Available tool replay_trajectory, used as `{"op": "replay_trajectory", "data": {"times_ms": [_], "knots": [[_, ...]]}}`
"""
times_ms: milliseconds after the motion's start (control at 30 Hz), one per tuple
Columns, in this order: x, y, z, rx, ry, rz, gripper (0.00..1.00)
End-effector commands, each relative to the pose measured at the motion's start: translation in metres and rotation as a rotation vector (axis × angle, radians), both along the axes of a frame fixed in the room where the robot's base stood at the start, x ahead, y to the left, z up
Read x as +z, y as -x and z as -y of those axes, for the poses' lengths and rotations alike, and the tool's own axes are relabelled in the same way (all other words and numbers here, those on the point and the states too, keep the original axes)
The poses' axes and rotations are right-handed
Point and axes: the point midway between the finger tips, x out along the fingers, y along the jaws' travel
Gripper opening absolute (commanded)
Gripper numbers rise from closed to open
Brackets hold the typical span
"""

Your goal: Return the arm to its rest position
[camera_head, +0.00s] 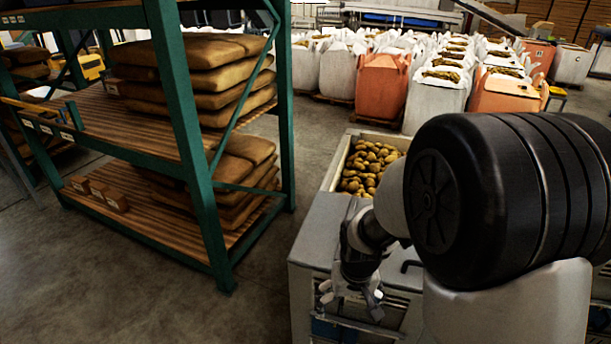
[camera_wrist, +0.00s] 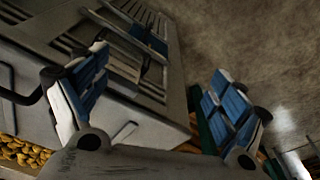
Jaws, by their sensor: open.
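My gripper (camera_head: 350,299) hangs at the end of my arm, in front of the grey grader machine (camera_head: 314,238) in the head view. Its two fingers (camera_wrist: 158,115) with blue pads are spread wide in the wrist view, and nothing is between them. Behind them the wrist view shows the machine's grey panel with slots (camera_wrist: 112,62). My large black arm joint covers much of the right side of the head view and hides part of the machine.
Potatoes (camera_head: 367,168) lie in the machine's bin behind my arm. A green rack (camera_head: 190,140) with stacked brown sacks (camera_head: 222,82) stands to the left. White and orange bulk bags (camera_head: 381,86) fill the back. The floor (camera_head: 262,255) between rack and machine is clear.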

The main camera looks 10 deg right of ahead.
Motion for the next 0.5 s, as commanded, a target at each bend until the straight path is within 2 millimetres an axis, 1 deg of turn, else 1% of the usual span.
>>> {"op": "replay_trajectory", "data": {"times_ms": [67,133,167,267,300,400,467,500], "knots": [[0.006,0.001,0.000,0.000,0.000,0.007,0.89],[0.021,0.005,0.000,0.000,0.000,0.020,0.89],[0.029,0.007,0.000,0.000,0.000,0.028,0.89],[0.066,0.022,0.000,0.000,0.000,0.062,0.89],[0.082,0.031,0.000,0.000,0.000,0.076,0.89],[0.118,0.057,0.000,-0.001,0.001,0.111,0.89],[0.136,0.073,0.001,-0.001,0.001,0.132,0.89],[0.147,0.086,0.001,-0.001,0.001,0.145,0.89]]}}
